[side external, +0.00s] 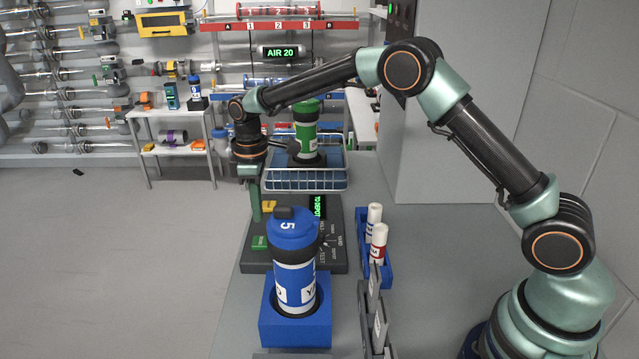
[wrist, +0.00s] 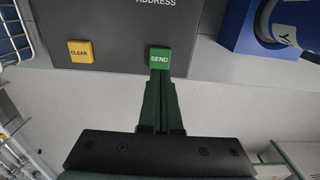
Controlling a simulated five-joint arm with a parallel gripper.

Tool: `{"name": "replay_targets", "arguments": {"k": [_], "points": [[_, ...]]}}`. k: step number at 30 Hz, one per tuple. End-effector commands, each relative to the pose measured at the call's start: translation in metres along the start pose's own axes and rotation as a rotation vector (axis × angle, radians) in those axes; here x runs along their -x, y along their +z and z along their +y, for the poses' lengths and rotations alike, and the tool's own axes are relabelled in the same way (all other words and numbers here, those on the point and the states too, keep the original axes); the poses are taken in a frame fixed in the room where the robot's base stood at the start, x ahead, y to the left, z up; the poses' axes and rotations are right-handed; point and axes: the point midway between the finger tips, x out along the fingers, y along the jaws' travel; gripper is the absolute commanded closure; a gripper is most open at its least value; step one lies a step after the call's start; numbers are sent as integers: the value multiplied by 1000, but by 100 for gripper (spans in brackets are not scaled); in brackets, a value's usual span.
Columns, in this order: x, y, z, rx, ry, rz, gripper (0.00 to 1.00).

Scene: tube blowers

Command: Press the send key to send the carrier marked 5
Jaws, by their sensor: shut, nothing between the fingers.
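The green SEND key (side external: 259,243) sits at the left front of the dark control panel (side external: 335,245); it also shows in the wrist view (wrist: 159,56). My gripper (side external: 257,218) is shut and empty, pointing down above the key in the side view. In the wrist view its fingertips (wrist: 157,76) reach the key's near edge; I cannot tell if they touch. The yellow CLEAR key (wrist: 80,51) lies left of SEND in the wrist view. The blue carrier marked 5 (side external: 293,235) stands upright in a blue holder (side external: 295,328) in front of the panel. The panel's green display reads "TO DEPOT" (side external: 318,207).
A wire basket (side external: 305,180) with a green carrier (side external: 307,135) is behind the panel. White-and-red cylinders (side external: 379,243) stand in a blue rack at right, with grey dividers (side external: 375,310) in front. A screen reads "AIR 20" (side external: 280,52). Open floor lies left.

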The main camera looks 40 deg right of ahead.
Motion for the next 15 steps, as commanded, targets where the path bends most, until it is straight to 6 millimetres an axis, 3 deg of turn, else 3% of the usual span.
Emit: {"name": "replay_targets", "arguments": {"k": [6,15], "points": [[-39,1,0,0,-2,-3,100],[-59,0,0,0,0,0,100]]}}
